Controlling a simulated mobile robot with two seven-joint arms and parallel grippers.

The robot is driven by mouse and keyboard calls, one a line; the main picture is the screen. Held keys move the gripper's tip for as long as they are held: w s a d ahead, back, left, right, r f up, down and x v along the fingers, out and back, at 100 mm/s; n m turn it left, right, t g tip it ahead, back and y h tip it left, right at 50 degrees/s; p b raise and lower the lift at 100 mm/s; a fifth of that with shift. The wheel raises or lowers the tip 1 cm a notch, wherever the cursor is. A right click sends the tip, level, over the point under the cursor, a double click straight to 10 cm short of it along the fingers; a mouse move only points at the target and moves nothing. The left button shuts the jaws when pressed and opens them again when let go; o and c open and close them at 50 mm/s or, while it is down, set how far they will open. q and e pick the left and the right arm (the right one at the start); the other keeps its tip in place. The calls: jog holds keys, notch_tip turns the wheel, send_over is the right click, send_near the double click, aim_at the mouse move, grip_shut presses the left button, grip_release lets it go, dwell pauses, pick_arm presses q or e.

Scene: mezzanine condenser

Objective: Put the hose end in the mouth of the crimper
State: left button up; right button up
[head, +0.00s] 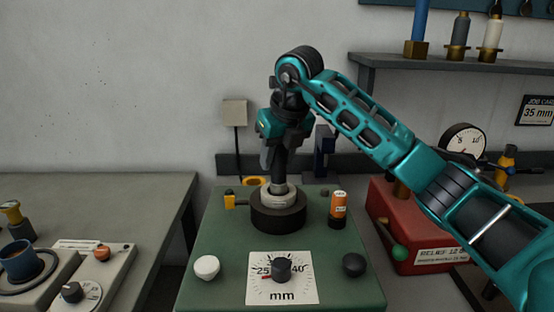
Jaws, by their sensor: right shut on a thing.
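The crimper (210,240) is a green bench unit with a dark round mouth (279,217) topped by a light grey ring. My right gripper (276,160), at the end of the teal arm, is above the mouth, shut on a dark upright piece that looks like the hose end (281,175). The hose end points down and its lower part meets the grey ring. I cannot tell how deep it sits inside. The arm and gripper hide its upper part. My left gripper is not in view.
The crimper's front has a mm dial (282,270), a white knob (207,267) and a black knob (354,264). An orange canister (338,207) stands right of the mouth. A red box (390,215) is further right, under my arm. A grey bench (120,200) is left.

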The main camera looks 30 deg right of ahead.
jog(key=shift+f, duration=0.45)
jog(key=shift+f, duration=0.2)
jog(key=o, duration=1.2)
jog(key=shift+c, duration=0.2)
jog(key=shift+r, duration=0.1)
jog(key=v, duration=1.2)
jog(key=shift+s, duration=0.15)
